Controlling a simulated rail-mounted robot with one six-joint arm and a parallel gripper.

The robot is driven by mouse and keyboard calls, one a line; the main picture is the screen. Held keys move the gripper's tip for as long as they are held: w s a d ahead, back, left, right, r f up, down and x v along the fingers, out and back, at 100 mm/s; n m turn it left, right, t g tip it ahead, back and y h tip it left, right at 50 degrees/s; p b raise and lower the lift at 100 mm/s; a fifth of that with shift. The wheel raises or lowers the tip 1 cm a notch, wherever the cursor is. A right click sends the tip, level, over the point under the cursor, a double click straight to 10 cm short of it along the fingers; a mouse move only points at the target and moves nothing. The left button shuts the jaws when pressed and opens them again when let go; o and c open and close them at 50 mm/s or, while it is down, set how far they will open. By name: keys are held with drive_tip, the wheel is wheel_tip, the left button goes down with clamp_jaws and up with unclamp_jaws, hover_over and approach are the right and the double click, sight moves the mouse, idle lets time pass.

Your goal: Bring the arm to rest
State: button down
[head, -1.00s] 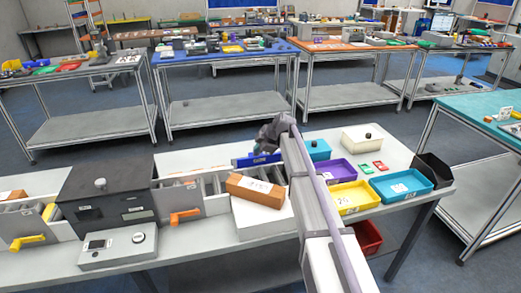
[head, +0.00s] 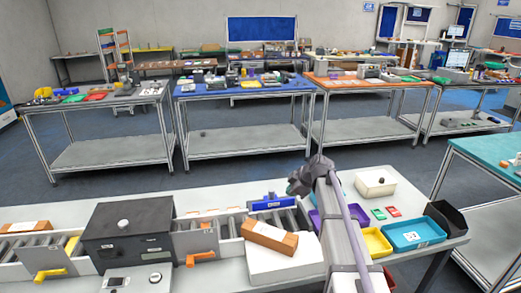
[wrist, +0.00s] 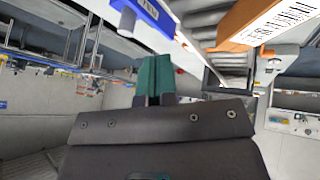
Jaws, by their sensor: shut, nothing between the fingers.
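My gripper (wrist: 153,80) shows in the wrist view with its green fingers together and nothing between them. In the head view my arm reaches over the bench, its far end in the air above the back edge; the fingers cannot be made out there. A brown box with a white label (head: 270,236) lies on a white box beside my arm; part of it also shows in the wrist view (wrist: 262,24).
A roller conveyor with a dark scanner housing (head: 128,232) runs along the left. Right of my arm are a purple bin (head: 358,217), a yellow bin (head: 377,242), a blue bin (head: 414,235), a black bin (head: 446,215) and a white box (head: 375,182). Floor lies open behind the bench.

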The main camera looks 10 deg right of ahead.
drive_tip(key=s+a+f+m+g+h, duration=0.1)
drive_tip(key=s+m, duration=0.6)
drive_tip(key=s, duration=0.8)
drive_tip(key=s+a+f+m+g+h, duration=0.2)
drive_tip(key=s+a+m+g+h, duration=0.2)
drive_tip(key=s, duration=1.1)
drive_tip(key=m, duration=0.3)
drive_tip(key=shift+s, duration=0.3)
